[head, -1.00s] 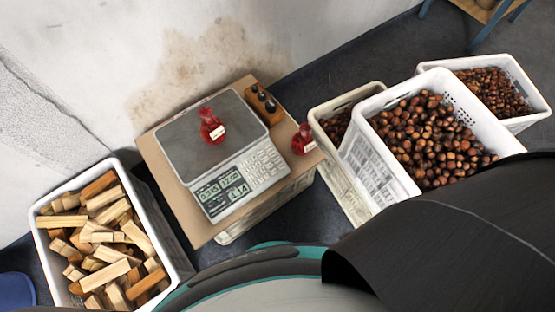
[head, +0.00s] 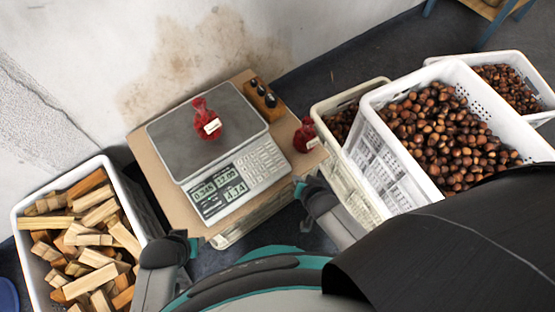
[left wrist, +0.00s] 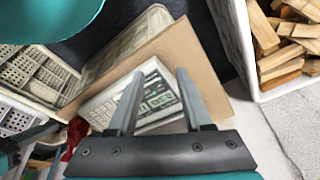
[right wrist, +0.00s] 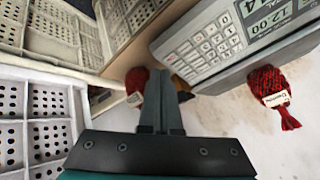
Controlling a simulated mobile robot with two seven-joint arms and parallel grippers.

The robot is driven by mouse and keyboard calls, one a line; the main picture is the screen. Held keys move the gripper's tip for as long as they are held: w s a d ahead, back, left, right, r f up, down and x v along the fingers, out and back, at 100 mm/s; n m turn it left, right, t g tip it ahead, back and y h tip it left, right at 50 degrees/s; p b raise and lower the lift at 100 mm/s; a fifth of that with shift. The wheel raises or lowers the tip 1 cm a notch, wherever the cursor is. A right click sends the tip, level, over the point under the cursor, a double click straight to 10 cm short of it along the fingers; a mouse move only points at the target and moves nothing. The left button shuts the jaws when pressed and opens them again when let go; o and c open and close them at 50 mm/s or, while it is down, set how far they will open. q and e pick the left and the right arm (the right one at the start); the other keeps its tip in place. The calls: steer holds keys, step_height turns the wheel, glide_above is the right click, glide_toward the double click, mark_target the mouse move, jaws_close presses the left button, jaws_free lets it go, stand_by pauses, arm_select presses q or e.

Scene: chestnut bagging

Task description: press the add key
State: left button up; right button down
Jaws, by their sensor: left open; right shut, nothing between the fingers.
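The scale (head: 232,196) stands on a cardboard-topped stand, with a lit display (head: 216,191) and a keypad (head: 259,166) at its front. The add key cannot be singled out. A red net bag (head: 206,122) lies on its plate. My right gripper (head: 301,186) is in front of and right of the keypad, apart from it. In the right wrist view its fingers (right wrist: 157,82) are together and empty, with the keypad (right wrist: 208,45) ahead. My left gripper (head: 193,244) is low, near the stand's front left corner. In the left wrist view its fingers (left wrist: 157,88) are apart and empty.
A second red bag (head: 306,136) is at the stand's right edge. Dark weights in a wooden block (head: 261,95) stand behind it. Crates of chestnuts (head: 375,93) are on the right. A white crate of wood pieces (head: 24,254) is on the left.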

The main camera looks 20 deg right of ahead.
arm_select(q)
step_height(320, 180, up, 8)
steer(key=w+d+b, duration=0.1)
steer(key=b, duration=0.2)
steer(key=shift+d+f, duration=0.15)
steer(key=shift+f, duration=0.1)
arm_select(e)
steer(key=w+a+r+m+t, duration=0.1)
steer(key=w+r+m+t, duration=0.1)
steer(key=w+r+m, duration=0.2)
steer(key=shift+w+a+r+t, duration=0.35)
steer(key=shift+w+r, duration=0.25)
steer(key=shift+w, duration=1.25)
arm_select(q)
steer(key=shift+w+r+t, duration=0.1)
steer(key=shift+t, duration=0.2)
arm_select(e)
steer(key=shift+f, duration=0.15)
